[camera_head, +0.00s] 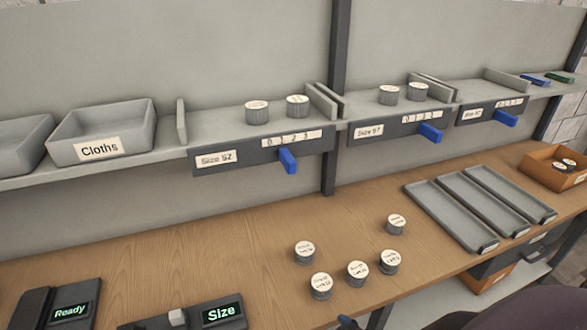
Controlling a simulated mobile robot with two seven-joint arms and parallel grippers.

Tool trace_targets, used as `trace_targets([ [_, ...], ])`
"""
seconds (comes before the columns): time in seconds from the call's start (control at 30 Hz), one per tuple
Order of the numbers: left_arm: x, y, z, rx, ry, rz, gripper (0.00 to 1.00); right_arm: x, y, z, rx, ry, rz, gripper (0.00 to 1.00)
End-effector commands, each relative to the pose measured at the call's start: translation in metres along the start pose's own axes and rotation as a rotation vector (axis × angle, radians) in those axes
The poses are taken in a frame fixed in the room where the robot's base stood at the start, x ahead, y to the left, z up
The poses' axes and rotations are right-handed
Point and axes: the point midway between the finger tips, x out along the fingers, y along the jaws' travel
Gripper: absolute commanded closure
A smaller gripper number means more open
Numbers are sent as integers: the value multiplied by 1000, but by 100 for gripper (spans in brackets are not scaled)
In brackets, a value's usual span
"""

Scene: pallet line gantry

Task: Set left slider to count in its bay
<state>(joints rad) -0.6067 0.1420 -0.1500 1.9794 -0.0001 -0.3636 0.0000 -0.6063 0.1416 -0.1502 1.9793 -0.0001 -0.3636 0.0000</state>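The left bay (225,128) on the shelf has a front label reading Size 52 and a scale strip (289,138) marked 0 to 3. Its blue slider (288,161) hangs from the front edge, with its top close to the 1 mark; the exact setting is hard to read. Two grey round pieces with pale printed tops stand in this bay, a left one (257,112) and a right one (298,106). They stand apart and upright.
The middle bay holds two similar pieces and a blue slider (430,132). The right bay has another blue slider (507,119). Several round pieces (321,287) stand on the wooden bench (200,262). Grey trays (448,217) lie at right. A Cloths bin (99,133) stands at left.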

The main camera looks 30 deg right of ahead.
Motion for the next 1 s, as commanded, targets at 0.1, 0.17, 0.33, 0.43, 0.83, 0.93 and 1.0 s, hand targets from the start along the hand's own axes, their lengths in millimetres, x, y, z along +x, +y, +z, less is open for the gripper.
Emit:
trace_targets([
  [0.1,0,0,0,0,0,0,57,0,0,0,0,0,0,11],
  [0.17,0,0,0,0,0,0,57,0,0,0,0,0,0,11],
  [0.33,1,0,2,0,0,0,57,6,0,-8,-4,17,-2,31],
  [0.43,4,1,6,0,0,0,57,22,-4,-29,10,67,-3,47],
  [0.83,19,4,29,1,-3,2,57,39,31,-249,167,654,128,51],
  [0.93,20,4,30,1,-2,2,57,18,47,-284,176,794,186,51],
  [1.0,20,4,28,1,-1,2,57,4,57,-294,163,853,223,51],
])
